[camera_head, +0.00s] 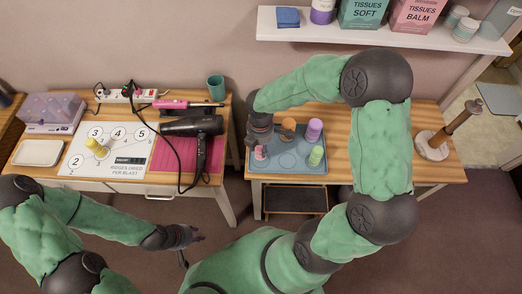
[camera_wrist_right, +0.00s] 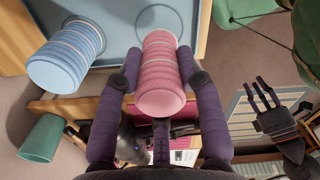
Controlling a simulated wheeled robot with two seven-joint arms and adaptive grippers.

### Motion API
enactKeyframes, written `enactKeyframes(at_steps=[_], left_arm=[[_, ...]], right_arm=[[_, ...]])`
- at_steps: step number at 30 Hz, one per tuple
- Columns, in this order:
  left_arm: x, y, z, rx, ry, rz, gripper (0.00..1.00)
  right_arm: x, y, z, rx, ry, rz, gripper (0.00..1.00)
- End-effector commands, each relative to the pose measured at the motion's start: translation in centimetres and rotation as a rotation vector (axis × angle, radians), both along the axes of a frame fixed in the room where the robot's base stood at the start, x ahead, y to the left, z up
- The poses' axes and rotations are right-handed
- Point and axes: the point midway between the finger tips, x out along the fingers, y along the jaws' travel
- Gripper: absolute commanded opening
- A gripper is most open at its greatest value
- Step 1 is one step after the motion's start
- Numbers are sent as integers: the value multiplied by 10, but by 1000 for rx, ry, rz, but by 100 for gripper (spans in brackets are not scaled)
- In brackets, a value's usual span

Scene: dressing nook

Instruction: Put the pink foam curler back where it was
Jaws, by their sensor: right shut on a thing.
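My right gripper (camera_wrist_right: 160,85) is shut on the pink foam curler (camera_wrist_right: 161,65), with fingers on both sides of it. In the head view the pink curler (camera_head: 260,153) is at the left part of the blue-grey mat (camera_head: 286,167), which has printed circles. I cannot tell whether it touches the mat. A blue curler (camera_wrist_right: 66,56) stands beside it in the wrist view. A purple curler (camera_head: 314,130) and a green curler (camera_head: 316,155) stand on the mat's right side. My left gripper (camera_head: 190,236) is open and empty, in front of the left table; it also shows in the wrist view (camera_wrist_right: 270,105).
An orange round thing (camera_head: 289,124) is at the mat's back. A wooden stand (camera_head: 448,135) is at the right. A teal cup (camera_head: 216,88), black hair dryer (camera_head: 192,126), pink curling iron (camera_head: 185,104) and numbered card (camera_head: 108,150) are on the left table. A shelf (camera_head: 380,37) hangs above.

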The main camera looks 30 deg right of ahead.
Motion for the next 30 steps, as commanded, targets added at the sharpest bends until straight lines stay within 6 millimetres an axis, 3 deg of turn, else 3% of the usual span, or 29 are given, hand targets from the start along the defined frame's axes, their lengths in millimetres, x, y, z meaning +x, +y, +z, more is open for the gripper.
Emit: enactKeyframes(at_steps=[6, 20, 21, 23, 24, 30], left_arm=[[0, 0, -13, 0, 0, 0, 33], [0, 0, -15, 0, 0, 0, 33], [0, 0, -15, 0, 0, 0, 33], [0, 0, -15, 0, 0, 0, 33], [0, 0, -15, 0, 0, 0, 33], [0, 0, -15, 0, 0, 0, 33]], right_arm=[[-1, -2, -32, 0, 3, -1, 9], [0, -2, -38, 0, 1, -1, 9], [0, -2, -39, 0, 1, -1, 40], [0, -2, -38, 0, 1, -1, 57], [0, -2, -38, 0, 1, -1, 61], [0, -2, -38, 0, 1, -1, 61]])
